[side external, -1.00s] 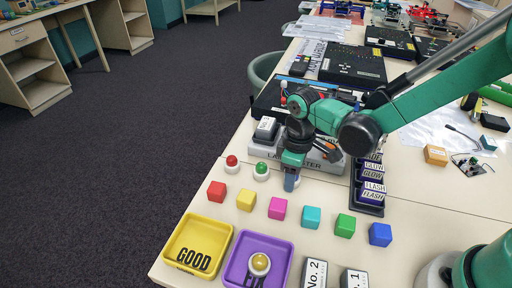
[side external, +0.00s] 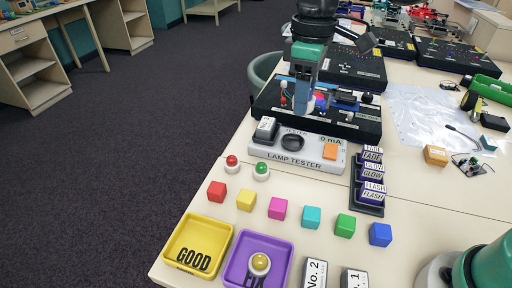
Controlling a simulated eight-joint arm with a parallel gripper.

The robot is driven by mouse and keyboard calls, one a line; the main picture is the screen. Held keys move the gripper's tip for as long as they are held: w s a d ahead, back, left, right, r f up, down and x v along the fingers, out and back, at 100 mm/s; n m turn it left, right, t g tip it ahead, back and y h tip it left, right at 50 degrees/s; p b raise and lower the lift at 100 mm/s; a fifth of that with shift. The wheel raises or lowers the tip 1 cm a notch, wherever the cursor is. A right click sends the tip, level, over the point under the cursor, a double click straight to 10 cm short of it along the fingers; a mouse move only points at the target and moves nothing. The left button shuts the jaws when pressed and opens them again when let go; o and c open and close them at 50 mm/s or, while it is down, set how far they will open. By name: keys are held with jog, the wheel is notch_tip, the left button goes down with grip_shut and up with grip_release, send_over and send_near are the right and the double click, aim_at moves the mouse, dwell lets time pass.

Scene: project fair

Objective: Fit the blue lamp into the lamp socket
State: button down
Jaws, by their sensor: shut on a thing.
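My gripper (side external: 303,106) points down with its fingers shut, high over the back of the lamp tester (side external: 298,160). The fingers are shut on what seems to be the blue lamp, which they almost wholly hide, so its tilt cannot be told. The lamp socket appears to be the dark round ring (side external: 293,142) in the middle of the grey tester; it looks empty. My gripper shows above and behind this ring in the picture, apart from it. The tester's display reads 0 mA.
Coloured cubes, a yellow tray (side external: 170,246) and a purple tray (side external: 231,276) are in front.

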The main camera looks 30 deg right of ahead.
jog(key=shift+r, duration=0.45)
jog(key=shift+w+d, duration=0.1)
jog(key=shift+w, duration=0.2)
jog(key=n, duration=0.1)
send_near(293, 144)
jog(key=shift+f, duration=2.6)
jog(key=shift+f, duration=0.65)
jog(key=shift+c, duration=1.6)
grip_release()
jog(key=o, duration=0.3)
